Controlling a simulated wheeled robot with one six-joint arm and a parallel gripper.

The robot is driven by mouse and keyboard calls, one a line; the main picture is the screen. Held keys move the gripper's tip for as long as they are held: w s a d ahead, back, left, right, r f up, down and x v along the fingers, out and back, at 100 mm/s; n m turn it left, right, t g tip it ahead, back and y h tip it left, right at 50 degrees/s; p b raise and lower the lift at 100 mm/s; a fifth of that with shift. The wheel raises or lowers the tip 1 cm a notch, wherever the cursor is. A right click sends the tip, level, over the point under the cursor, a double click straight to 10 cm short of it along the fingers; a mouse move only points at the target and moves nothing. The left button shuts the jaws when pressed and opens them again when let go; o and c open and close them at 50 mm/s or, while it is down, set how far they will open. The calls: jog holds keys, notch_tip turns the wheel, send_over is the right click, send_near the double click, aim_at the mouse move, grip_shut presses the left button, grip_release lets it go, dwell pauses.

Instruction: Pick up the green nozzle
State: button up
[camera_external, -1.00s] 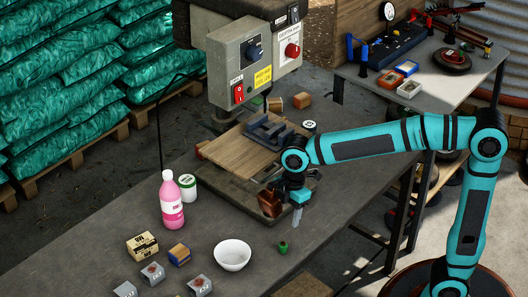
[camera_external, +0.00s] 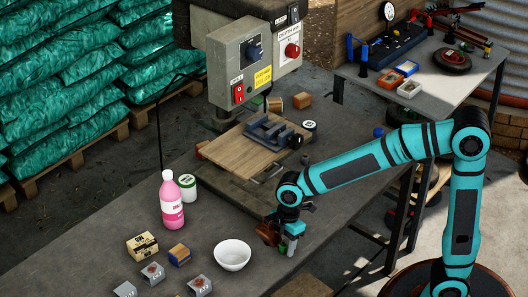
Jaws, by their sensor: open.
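The green nozzle (camera_external: 283,248) is small and stands on the dark workbench near its front right edge, to the right of the white bowl. My gripper (camera_external: 288,248) points down right at the nozzle, with its jaws open. A pale finger is just to the right of the nozzle in the picture and overlaps it closely. I cannot tell whether the fingers touch the nozzle or whether it is fully between them. My gripper hides part of the nozzle's upper side.
The white bowl (camera_external: 232,254) is close on the left. The bench's front edge is close.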

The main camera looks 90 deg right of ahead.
jog(key=shift+f, duration=0.1)
jog(key=c, duration=1)
jog(key=shift+c, duration=0.2)
